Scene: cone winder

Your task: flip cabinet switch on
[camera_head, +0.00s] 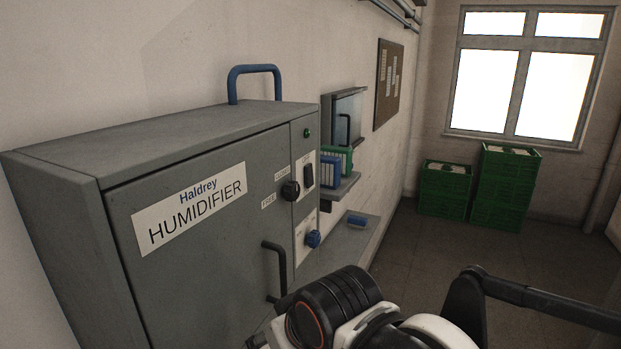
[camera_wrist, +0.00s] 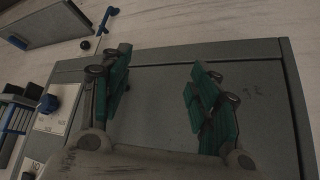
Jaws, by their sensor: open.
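The grey humidifier cabinet (camera_head: 190,280) stands against the left wall in the head view. On its narrow right-hand strip is a black switch (camera_head: 308,175) on a white plate, below a small green lamp (camera_head: 307,133). A black round knob (camera_head: 290,190) sits just left of it, by the door edge. I cannot tell the switch's position. My gripper (camera_wrist: 160,75) is open and empty in the wrist view, its two teal-padded fingers wide apart over a plain grey panel. The switch is not clear there. In the head view my arm hides the cabinet's lower right.
A blue knob (camera_head: 313,238) sits below the switch; a blue knob (camera_wrist: 48,104) also shows in the wrist view. A dark door handle (camera_head: 275,270) sticks out. A wall shelf (camera_head: 345,188) holds blue and green items. Green crates (camera_head: 503,190) stand under the window; floor before them is clear.

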